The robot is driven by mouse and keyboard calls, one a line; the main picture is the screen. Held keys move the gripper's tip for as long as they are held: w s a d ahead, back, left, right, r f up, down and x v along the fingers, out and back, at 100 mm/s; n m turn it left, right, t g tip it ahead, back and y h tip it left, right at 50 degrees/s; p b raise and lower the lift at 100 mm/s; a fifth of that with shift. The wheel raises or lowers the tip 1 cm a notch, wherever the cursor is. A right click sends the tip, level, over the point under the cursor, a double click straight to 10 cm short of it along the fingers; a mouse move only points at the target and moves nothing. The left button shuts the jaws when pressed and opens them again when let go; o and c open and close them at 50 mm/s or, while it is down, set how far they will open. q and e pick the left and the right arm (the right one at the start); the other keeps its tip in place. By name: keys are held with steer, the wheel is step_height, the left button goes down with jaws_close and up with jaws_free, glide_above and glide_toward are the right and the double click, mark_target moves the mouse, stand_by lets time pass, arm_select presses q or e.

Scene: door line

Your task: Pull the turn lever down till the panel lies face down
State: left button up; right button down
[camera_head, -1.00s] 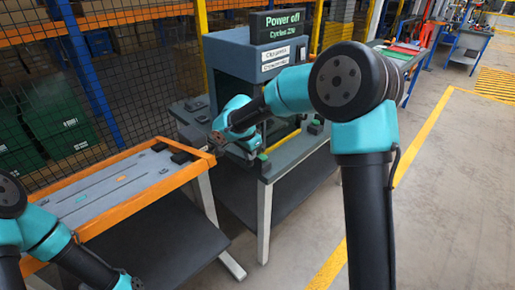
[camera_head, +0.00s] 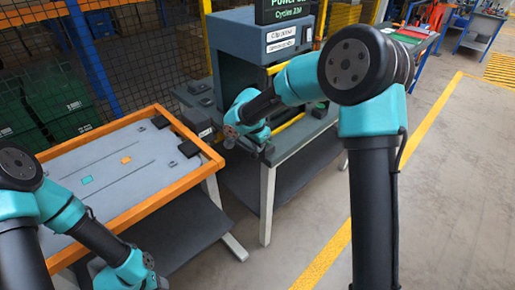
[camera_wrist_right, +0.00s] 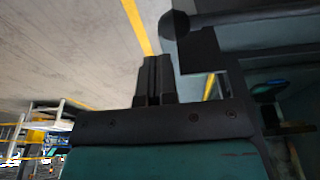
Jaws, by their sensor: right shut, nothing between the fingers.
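My right gripper (camera_wrist_right: 153,78) is shut and empty in the right wrist view, its two dark fingers side by side. In the head view its wrist is between the orange-rimmed table and the press-like machine (camera_head: 235,38), and the fingers are too small to make out. A dark bar with a rounded end (camera_wrist_right: 180,24) is to the right of the fingertips, apart from them; I cannot tell whether it is the turn lever. I cannot pick out the lever or the panel for sure in the head view. My left arm is at the lower left, its fingers not visible.
A mesh fence (camera_head: 150,55) stands behind. Open floor (camera_head: 440,200) with a yellow line is at right.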

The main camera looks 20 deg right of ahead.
steer(key=s+d+v, duration=0.1)
steer(key=d+v, duration=0.1)
steer(key=v, duration=0.9)
steer(key=shift+s+a+r, duration=0.15)
steer(key=shift+s+r, duration=0.2)
steer(key=shift+r, duration=0.15)
steer(key=s+a+f+n+g+y, duration=0.1)
steer(key=s+f+n+y, duration=0.15)
steer(key=f, duration=0.95)
steer(key=s+f+n+y, duration=0.2)
steer(key=s+f+n, duration=0.2)
steer(key=f, duration=0.7)
steer(key=s+d+f+n+y, duration=0.1)
steer(key=s+f+n, duration=0.3)
steer(key=s+f, duration=1.3)
steer(key=shift+s+d+f+t, duration=0.15)
steer(key=shift+d+f+t, duration=0.2)
steer(key=shift+d, duration=0.45)
